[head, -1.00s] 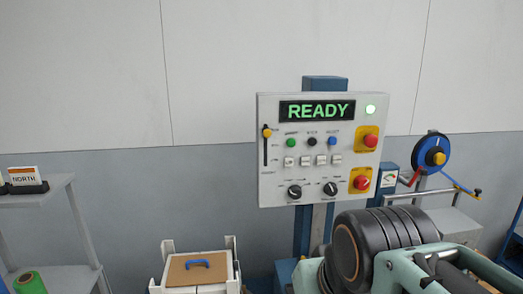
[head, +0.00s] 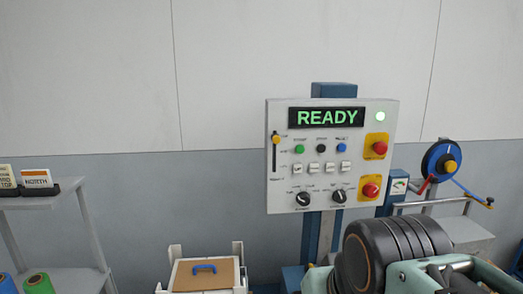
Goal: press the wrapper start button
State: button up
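The wrapper control panel (head: 330,180) stands upright on a blue post and its display (head: 326,118) reads READY in green. Below the display are a green button (head: 299,149), a black button (head: 321,148) and a blue button (head: 342,147); their small labels are too blurred to read surely. Two red mushroom buttons on yellow plates sit at the panel's right, an upper one (head: 380,147) and a lower one (head: 370,190). My arm shows at the lower right, in front of and below the panel. My gripper's fingers are not in view.
A grey shelf (head: 45,202) with sign cards and rolls stands at the left. A white bin with a brown, blue-handled lid (head: 205,282) is at the bottom centre. A blue strap reel (head: 441,160) is right of the panel. The space before the panel's buttons looks clear.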

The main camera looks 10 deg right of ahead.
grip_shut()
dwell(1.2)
